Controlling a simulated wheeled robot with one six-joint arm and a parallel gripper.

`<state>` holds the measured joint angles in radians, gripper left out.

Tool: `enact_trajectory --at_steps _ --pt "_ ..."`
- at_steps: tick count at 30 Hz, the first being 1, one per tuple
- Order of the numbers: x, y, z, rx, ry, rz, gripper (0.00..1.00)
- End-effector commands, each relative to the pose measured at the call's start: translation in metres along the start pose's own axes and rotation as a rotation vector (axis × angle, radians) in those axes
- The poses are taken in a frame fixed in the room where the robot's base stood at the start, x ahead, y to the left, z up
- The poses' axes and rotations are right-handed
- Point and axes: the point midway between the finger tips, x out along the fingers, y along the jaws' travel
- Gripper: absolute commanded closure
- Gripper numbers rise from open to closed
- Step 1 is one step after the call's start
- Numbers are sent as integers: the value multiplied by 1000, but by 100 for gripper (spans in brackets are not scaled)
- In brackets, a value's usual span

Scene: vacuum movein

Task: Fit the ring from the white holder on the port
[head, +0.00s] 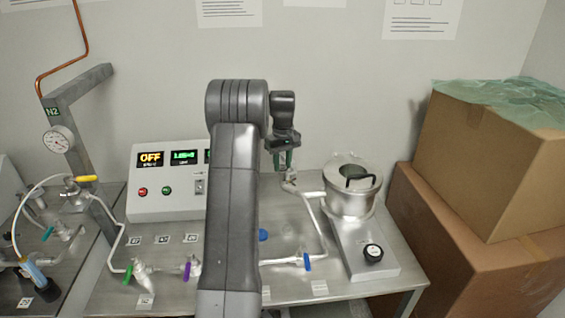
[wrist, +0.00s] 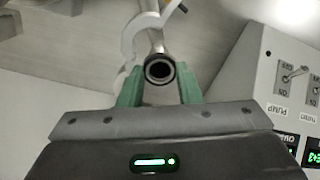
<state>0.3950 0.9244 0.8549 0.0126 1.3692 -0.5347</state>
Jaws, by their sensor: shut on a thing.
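My gripper (head: 284,160) is above the back of the steel bench in the head view, left of the metal pot, pointing down. In the wrist view its green fingers (wrist: 159,88) are closed on the sides of a small dark-rimmed ring (wrist: 159,58). A metal pipe end lies right behind or inside the ring; I cannot tell whether the ring touches it. In the head view the metal port (head: 289,184) on the pipe is just below my fingertips, and the ring is too small to make out. I cannot identify the white holder.
A pale curved piece (wrist: 129,40) lies beside the pipe in the wrist view. A control box (head: 165,183) stands at the back left and a metal pot (head: 350,199) close on the right. Cardboard boxes (head: 485,165) fill the far right.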

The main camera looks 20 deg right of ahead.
Motion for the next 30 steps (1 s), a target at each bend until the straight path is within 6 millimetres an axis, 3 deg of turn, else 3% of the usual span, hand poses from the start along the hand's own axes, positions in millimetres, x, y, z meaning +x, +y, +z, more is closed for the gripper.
enact_trajectory --at_steps 12,13,17,30 --pt "3 0 0 0 -2 -2 88" --pt "4 0 0 0 -3 -2 67" --pt "4 0 1 0 -3 -2 44" --pt "-2 1 0 1 1 2 44"
